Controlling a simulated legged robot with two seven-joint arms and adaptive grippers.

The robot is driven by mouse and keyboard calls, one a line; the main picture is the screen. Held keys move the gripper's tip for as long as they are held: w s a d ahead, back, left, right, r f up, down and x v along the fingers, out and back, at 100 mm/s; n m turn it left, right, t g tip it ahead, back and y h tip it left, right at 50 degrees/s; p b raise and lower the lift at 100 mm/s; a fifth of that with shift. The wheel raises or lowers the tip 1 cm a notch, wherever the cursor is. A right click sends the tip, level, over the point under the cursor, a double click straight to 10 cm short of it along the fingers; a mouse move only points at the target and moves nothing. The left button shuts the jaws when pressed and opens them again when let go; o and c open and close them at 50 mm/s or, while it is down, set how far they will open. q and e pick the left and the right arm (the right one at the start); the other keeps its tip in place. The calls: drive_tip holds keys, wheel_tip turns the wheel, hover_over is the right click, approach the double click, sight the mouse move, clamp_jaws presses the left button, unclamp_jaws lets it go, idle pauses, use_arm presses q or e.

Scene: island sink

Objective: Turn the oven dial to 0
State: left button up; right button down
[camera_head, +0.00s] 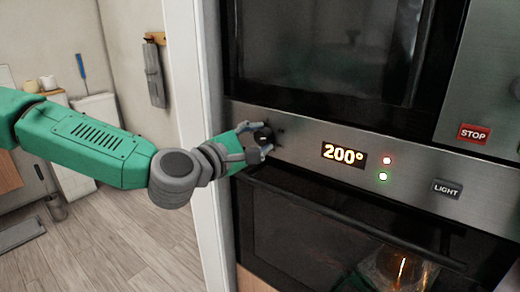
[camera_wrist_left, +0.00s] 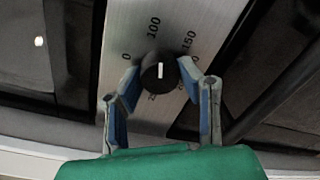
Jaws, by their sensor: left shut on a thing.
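The black oven dial (camera_head: 264,134) is at the left end of the steel control panel. My left gripper (camera_head: 256,141) is at the dial, shut on it. In the left wrist view the round dial (camera_wrist_left: 160,72) sits between the two blue-padded fingertips (camera_wrist_left: 159,68). A short white line marks its face. Around it I read 0 at left, 100 above and 150 at right; other markings are partly hidden. The oven display (camera_head: 344,154) reads 200°. My right gripper is not in view.
The lower oven door (camera_head: 310,220) is shut, with something lit inside. A white door frame (camera_head: 190,70) stands left.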

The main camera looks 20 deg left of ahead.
use_arm(q)
drive_tip(key=n+b, duration=0.2)
drive_tip(key=f+n+b, duration=0.1)
drive_tip(key=n+b, duration=0.1)
drive_tip(key=shift+n, duration=0.3)
drive_tip(key=n+b, duration=0.4)
drive_tip(key=shift+f+n, duration=0.25)
drive_tip(key=shift+n, duration=0.05)
drive_tip(key=n+b, duration=0.3)
drive_tip(key=shift+d+r+n+b, duration=0.1)
drive_tip(key=shift+n+b, duration=0.85)
drive_tip(key=shift+n, duration=0.05)
drive_tip(key=o, duration=1.1)
drive_tip(key=shift+o, duration=0.2)
drive_tip(key=shift+r, duration=0.15)
drive_tip(key=shift+r, duration=0.1)
